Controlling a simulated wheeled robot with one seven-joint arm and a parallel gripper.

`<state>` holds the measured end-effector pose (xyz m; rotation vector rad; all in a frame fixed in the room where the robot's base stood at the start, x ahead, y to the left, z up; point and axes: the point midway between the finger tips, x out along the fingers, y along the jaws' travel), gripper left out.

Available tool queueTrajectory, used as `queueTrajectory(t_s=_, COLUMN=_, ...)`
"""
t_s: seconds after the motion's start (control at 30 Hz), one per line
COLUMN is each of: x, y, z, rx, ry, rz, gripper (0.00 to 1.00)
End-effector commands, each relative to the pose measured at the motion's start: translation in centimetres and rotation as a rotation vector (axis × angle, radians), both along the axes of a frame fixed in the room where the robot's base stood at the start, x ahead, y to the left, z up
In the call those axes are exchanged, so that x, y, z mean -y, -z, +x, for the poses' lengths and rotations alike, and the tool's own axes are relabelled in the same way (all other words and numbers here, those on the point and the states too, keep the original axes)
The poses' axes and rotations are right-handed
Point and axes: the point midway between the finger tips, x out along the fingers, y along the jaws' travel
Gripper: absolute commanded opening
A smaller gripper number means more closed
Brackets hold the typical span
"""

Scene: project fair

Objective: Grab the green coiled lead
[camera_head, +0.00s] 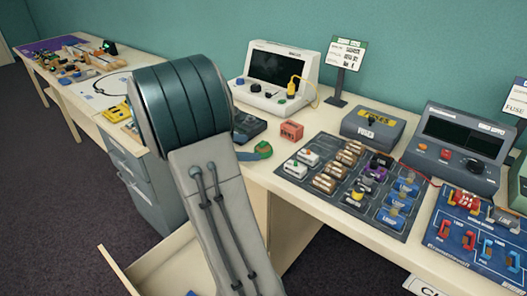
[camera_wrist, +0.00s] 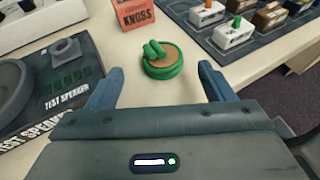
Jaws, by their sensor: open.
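The green coiled lead (camera_wrist: 163,70) lies flat on the pale table in the wrist view, a round coil with a tan middle and green ends on top. In the head view the green coiled lead (camera_head: 262,152) shows near the table's front edge, close beside my arm. My gripper (camera_wrist: 160,76) is open, its two blue-grey fingers on either side of the coil's near side in the picture, with nothing held. Whether the fingers are level with the coil is hard to tell.
A red KNOSS box (camera_wrist: 132,14) stands just behind the coil. A dark test speaker unit (camera_wrist: 60,75) lies close on the left. A dark board of components (camera_head: 345,190) lies to the right. An oscilloscope (camera_head: 277,75) stands at the back. Bare table surrounds the coil.

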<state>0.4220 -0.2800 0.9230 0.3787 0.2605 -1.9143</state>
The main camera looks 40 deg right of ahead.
Motion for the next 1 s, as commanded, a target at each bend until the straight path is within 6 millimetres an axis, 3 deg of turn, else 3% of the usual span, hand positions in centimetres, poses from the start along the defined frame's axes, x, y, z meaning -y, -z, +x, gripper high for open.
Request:
queueTrajectory(t_s=0.23, x=1.3, y=0.6, z=-0.7, rx=0.000, ry=0.002, rz=0.001, gripper=0.75)
queueTrajectory(t_s=0.5, x=4.6, y=1.9, z=-2.2, rx=0.001, ry=0.004, rz=0.001, gripper=0.75)
queueTrajectory(t_s=0.73, x=4.8, y=1.9, z=-2.3, rx=0.002, ry=-0.001, rz=0.000, gripper=0.75)
queueTrajectory(t_s=0.77, x=4.8, y=1.9, z=-2.3, rx=0.002, ry=-0.001, rz=0.000, gripper=0.72)
queueTrajectory(t_s=0.93, x=4.8, y=1.9, z=-2.2, rx=0.002, ry=-0.001, rz=0.000, gripper=0.27)
queueTrajectory(t_s=1.0, x=4.8, y=1.9, z=-2.2, rx=0.002, ry=-0.001, rz=0.000, gripper=0.27)
